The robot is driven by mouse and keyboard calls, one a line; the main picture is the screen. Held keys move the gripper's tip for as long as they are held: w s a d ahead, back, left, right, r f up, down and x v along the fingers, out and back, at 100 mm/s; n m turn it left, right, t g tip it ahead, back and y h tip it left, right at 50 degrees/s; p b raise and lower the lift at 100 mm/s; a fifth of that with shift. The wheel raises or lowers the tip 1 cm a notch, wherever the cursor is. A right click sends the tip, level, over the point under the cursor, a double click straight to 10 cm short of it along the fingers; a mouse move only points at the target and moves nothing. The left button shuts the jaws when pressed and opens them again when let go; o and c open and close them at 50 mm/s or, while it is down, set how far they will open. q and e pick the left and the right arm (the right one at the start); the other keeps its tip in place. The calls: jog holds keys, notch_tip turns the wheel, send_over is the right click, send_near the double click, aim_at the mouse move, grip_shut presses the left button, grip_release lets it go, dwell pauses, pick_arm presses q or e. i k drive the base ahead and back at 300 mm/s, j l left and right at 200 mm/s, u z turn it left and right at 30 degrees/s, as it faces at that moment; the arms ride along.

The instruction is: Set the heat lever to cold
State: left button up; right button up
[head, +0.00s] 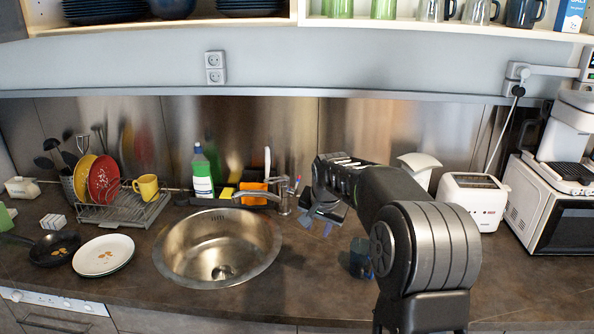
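The metal faucet (283,198) stands at the right rear rim of the round sink, its spout reaching left over the basin. A small part with red and blue marks (297,184) shows at its upper right; I cannot make out the lever's exact setting. My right gripper (317,224) hangs over the counter just right of the faucet, apart from it in the picture. Its two bluish fingertips look spread, with nothing visible between them. My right forearm and wrist hide part of the counter behind. My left gripper is not in view.
The steel sink (170,268) lies left of the gripper. A green-white soap bottle (202,175) and an orange holder (254,192) stand behind it. A dark cup (360,258) stands near my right arm. A toaster (474,198) and white microwave (525,205) stand right.

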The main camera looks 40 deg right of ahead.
aim_at(295, 192)
jog(key=i+l, duration=0.8)
jog(key=i, duration=0.25)
